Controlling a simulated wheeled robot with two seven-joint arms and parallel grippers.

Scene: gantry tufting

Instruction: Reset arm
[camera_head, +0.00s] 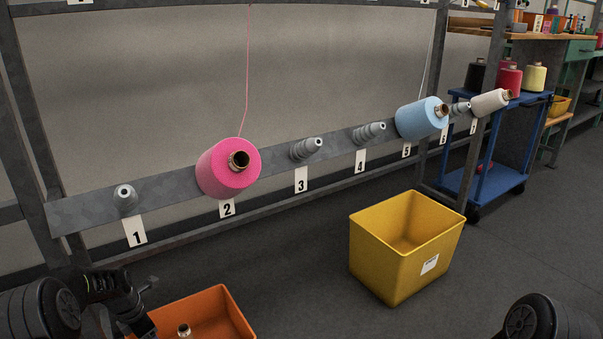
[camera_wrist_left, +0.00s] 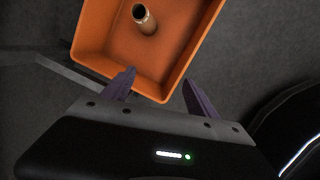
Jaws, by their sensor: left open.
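My left gripper (camera_head: 148,288) is low at the left in the head view, beside the orange bin (camera_head: 232,312). A bare brown tube (camera_wrist_left: 145,20) stands or leans inside that bin. The tube also shows in the head view (camera_head: 184,330). Part of my right arm shows at the lower right of the head view; its gripper is out of view.
A pink yarn cone (camera_head: 228,168) sits on peg 2, a blue cone (camera_head: 420,117) on peg 5, and a cream cone (camera_head: 489,102) on peg 7. Pegs 1, 3 and 4 are bare. A yellow bin (camera_head: 395,262) and a blue cart (camera_head: 508,180) stand right; floor between bins is clear.

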